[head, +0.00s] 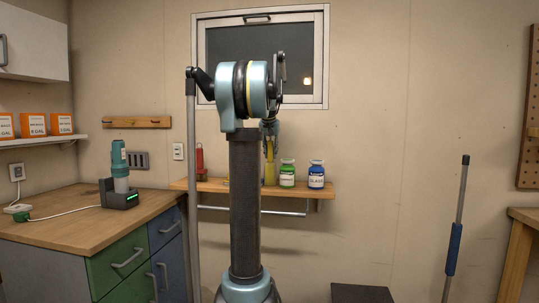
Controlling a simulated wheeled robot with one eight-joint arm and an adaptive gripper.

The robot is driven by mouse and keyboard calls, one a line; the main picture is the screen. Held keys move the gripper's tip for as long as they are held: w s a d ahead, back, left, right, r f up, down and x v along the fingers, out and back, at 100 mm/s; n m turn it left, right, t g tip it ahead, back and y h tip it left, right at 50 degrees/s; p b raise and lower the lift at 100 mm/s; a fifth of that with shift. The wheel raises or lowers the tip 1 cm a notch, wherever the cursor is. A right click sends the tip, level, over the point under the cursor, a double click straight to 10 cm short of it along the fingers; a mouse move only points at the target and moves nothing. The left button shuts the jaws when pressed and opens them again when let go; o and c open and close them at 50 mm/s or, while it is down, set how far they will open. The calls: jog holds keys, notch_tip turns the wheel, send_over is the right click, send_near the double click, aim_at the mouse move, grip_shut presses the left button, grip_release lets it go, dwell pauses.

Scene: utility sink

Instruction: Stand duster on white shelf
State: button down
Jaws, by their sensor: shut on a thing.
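My gripper (270,143) points down just right of my dark column, over the wooden wall shelf. It is shut on a slim yellow upright thing, which looks like the duster (270,173). The duster is small and partly hidden by the gripper, and I cannot tell whether its lower end touches the wooden shelf. The white shelf (45,142) is on the left wall, far left of my gripper. Several orange boxes (36,125) stand on it.
The wooden shelf (205,185) holds a red item (200,157), a green-labelled jar (287,174) and a blue jar (316,175). A teal device (120,167) in a dock stands on the workbench (75,210) below the white shelf. A white cabinet (35,38) hangs above it.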

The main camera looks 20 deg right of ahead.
jog(key=c, duration=1.4)
grip_release()
jog(key=shift+o, duration=0.2)
